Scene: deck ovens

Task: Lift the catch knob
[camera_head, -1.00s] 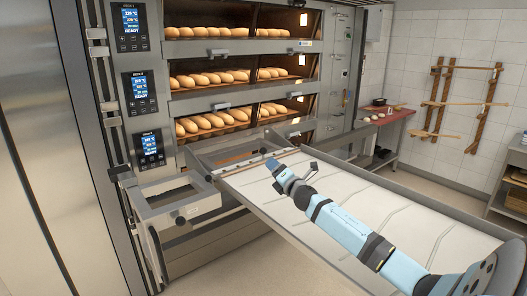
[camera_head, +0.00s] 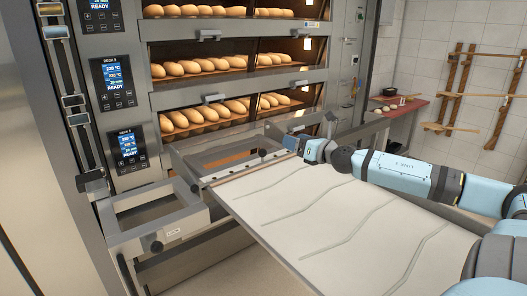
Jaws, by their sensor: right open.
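The loader with its pale canvas belt (camera_head: 330,205) stands in front of the deck ovens. Small dark round knobs show on it: one on the left frame's front (camera_head: 157,247), one on that frame's inner corner (camera_head: 196,188), and one at the belt's oven end (camera_head: 262,153). I cannot tell for sure which is the catch knob. My right arm comes in from the right over the belt. My right gripper (camera_head: 278,138) is open and empty, just above and right of the knob at the oven end. The fingertips are small and partly hidden. My left gripper is out of view.
Oven decks with rows of loaves (camera_head: 205,67) rise behind the loader, with control panels (camera_head: 126,145) at their left. A red-topped side table (camera_head: 400,106) stands at the back right. A wooden rack (camera_head: 460,90) hangs on the tiled wall. The belt is clear of bread.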

